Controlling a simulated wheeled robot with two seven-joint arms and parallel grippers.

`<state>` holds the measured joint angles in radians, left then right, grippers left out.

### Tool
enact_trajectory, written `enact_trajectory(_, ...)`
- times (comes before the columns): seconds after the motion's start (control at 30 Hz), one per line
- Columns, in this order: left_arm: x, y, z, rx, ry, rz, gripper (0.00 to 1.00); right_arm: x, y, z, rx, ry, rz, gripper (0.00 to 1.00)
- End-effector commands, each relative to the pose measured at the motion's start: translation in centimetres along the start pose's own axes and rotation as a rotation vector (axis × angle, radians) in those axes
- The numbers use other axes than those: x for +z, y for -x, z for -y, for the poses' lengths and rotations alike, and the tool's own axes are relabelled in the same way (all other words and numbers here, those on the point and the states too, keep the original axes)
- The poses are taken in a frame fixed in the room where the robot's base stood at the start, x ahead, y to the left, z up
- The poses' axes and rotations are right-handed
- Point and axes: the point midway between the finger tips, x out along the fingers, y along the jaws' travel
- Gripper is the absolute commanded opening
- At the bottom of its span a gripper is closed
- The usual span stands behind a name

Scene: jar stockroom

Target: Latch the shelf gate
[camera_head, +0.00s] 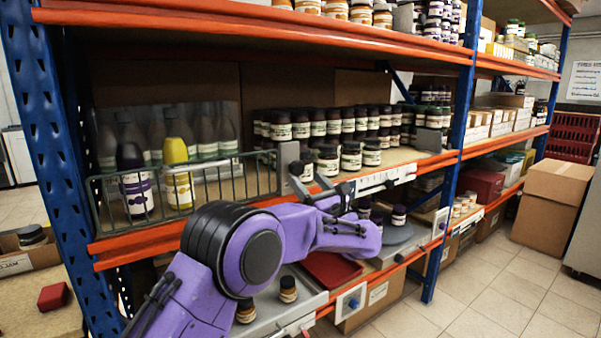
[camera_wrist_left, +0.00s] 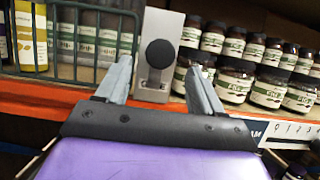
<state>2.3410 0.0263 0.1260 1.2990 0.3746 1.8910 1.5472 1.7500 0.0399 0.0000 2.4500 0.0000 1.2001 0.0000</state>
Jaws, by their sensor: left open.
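The shelf gate (camera_head: 185,190) is a green-grey wire panel standing across the left part of the middle shelf, in front of bottles. Its right end is beside a grey latch plate (camera_head: 289,160) at the shelf edge. In the left wrist view the gate (camera_wrist_left: 90,40) is at the upper left, and the plate carries a round black knob (camera_wrist_left: 160,53). I cannot tell whether the latch is engaged. My left gripper (camera_head: 318,184) is open in front of the plate. Its two fingers (camera_wrist_left: 160,78) flank the knob in the wrist view, apparently without gripping it. My right gripper is not seen.
Dark jars (camera_head: 340,125) with pale labels fill the shelf right of the plate. Bottles, including a yellow one (camera_head: 178,160), stand behind the gate. A blue upright (camera_head: 461,110) rises to the right. A red tray (camera_head: 330,269) is below.

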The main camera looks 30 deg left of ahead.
Motion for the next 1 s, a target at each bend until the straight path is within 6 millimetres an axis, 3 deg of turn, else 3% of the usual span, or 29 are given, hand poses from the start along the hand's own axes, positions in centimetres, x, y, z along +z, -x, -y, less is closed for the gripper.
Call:
enact_trajectory(0.03, 0.3, -1.3, 0.0, 0.002, 0.0, -0.001, 0.67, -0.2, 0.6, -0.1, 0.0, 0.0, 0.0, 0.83)
enact_trajectory(0.2, 0.1, -3.9, 0.0, 0.0, -0.003, 0.0, 0.67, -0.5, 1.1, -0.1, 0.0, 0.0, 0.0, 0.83)
enact_trajectory(0.57, -0.1, -4.8, 0.0, -0.003, -0.005, 0.0, 0.67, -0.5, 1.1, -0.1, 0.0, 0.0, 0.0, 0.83)
enact_trajectory(0.73, -0.1, -4.8, 0.0, -0.003, -0.005, 0.0, 0.12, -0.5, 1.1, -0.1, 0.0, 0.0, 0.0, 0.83)
enact_trajectory(1.0, -0.1, -4.7, 0.0, -0.009, -0.02, 0.0, 0.11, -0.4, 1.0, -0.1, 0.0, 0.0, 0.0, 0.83)
